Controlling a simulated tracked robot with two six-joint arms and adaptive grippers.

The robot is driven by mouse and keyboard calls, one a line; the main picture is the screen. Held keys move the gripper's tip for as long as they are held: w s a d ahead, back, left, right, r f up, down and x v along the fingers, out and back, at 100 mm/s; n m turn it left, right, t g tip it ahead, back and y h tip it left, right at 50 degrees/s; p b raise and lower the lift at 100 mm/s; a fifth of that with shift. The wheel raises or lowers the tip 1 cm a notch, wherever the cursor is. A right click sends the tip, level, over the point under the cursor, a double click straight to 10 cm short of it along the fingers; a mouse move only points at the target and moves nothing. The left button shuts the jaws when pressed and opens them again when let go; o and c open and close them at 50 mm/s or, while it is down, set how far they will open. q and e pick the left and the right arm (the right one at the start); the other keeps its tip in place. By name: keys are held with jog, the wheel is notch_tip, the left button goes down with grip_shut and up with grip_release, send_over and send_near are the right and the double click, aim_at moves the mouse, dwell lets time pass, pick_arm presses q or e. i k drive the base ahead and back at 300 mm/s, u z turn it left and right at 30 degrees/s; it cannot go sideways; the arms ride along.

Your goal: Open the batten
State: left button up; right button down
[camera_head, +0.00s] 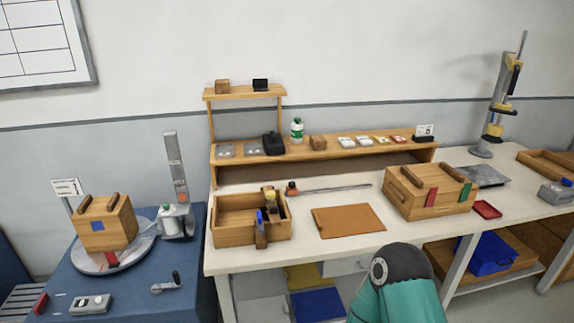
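Two wooden boxes carry dark wooden battens on top; I cannot tell which one the task names. The box on the left (105,234) has a blue patch on its front and sits on a round grey turntable (84,262); a batten (85,202) lies along its top. The box on the right (432,197) stands on the white bench with a red strip and a green strip on its front; its battens (412,177) slant across the lid. Both lids look closed. Neither of my grippers shows; only a teal arm link of mine enters at the bottom.
An open wooden tray (233,235) holds tools. A brown board (348,221) lies on the bench (305,250), with a red dish (487,209) at the right. A wooden shelf (350,150) runs behind. A stand (173,170) rises behind the turntable; a crank handle (168,284) lies in front.

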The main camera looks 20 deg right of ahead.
aim_at(271, 209)
jog(key=u, duration=0.15)
jog(key=i, duration=0.9)
jog(key=z, duration=0.05)
